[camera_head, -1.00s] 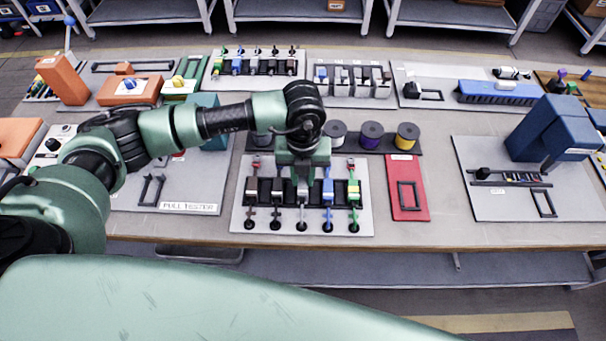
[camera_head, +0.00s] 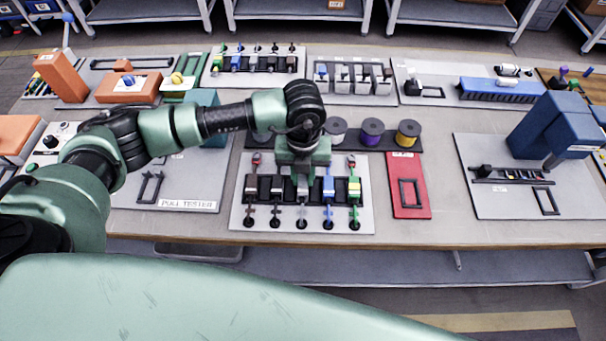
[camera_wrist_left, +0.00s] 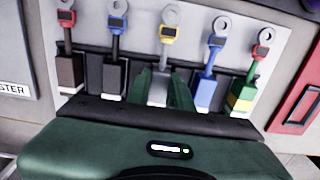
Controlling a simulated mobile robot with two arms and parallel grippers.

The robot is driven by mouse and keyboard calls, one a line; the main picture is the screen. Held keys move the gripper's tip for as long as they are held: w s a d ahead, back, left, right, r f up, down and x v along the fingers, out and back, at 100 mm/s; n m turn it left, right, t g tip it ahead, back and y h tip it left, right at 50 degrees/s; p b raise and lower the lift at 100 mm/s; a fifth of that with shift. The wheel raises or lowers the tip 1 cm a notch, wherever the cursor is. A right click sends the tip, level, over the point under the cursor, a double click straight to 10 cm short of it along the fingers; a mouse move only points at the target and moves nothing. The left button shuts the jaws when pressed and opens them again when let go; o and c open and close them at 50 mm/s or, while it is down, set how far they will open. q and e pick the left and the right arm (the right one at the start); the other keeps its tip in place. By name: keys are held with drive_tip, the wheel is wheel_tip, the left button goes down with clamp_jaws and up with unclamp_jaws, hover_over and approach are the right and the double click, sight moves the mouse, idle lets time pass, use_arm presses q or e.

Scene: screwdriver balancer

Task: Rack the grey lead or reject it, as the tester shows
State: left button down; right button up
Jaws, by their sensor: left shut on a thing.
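The grey lead (camera_wrist_left: 158,88) stands in the middle place of a black lead rack on a light plate (camera_head: 240,222). It has a yellow collar (camera_wrist_left: 167,35) and a metal ring end (camera_wrist_left: 169,15). My left gripper (camera_wrist_left: 157,84) is shut on the grey lead, pointing down over the rack; in the head view my left gripper (camera_head: 302,180) hides most of the lead's upper part. The pull tester, labelled plate (camera_head: 188,206) and teal housing (camera_head: 205,100), is to the left, partly behind my arm. A red tray (camera_head: 408,205) lies to the right. My right gripper is out of view.
Brown, black, blue and green leads stand close on both sides of the grey lead. Spools (camera_head: 372,133) stand behind the rack. A blue machine (camera_head: 545,128) stands at the right. The bench between the red tray and that machine is clear.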

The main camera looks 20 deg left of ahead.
use_arm(q)
drive_tip(key=shift+f, duration=0.1)
idle(0.3)
drive_tip(key=c, duration=1.2)
unclamp_jaws()
drive_tip(key=shift+o, duration=0.2)
wheel_tip(320, 180, up, 8)
drive_tip(key=shift+f+b, duration=0.1)
drive_tip(key=shift+b, duration=0.55)
drive_tip(key=shift+f, duration=0.1)
